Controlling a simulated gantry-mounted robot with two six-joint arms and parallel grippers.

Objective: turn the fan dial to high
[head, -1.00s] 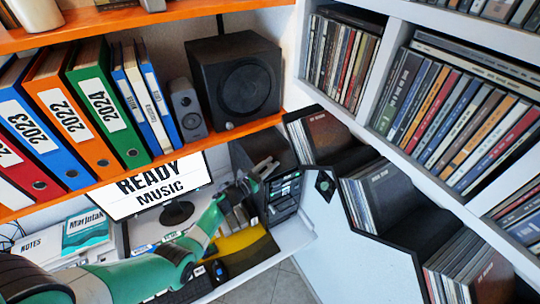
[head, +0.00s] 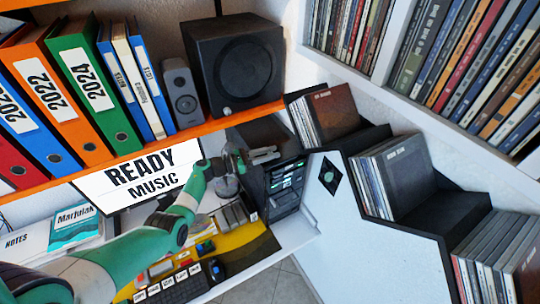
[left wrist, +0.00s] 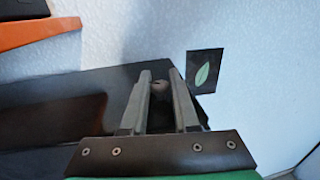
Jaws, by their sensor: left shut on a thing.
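My left gripper (head: 277,153) reaches across the desk to the top front edge of a black computer tower (head: 284,190). In the left wrist view its two grey fingers (left wrist: 161,78) are closed around a small round grey knob, the fan dial (left wrist: 160,87), at the tower's dark top. The fingers hide most of the dial, and no setting marks are readable. In the head view the dial is hidden behind the fingers. My right gripper is in neither view.
A white panel with a leaf sticker (head: 329,177) stands right of the tower. An orange shelf (head: 150,150) with binders and a black speaker (head: 236,68) hangs above. A monitor (head: 140,178) and keyboard (head: 172,290) are at left. Stepped record racks (head: 412,190) are at right.

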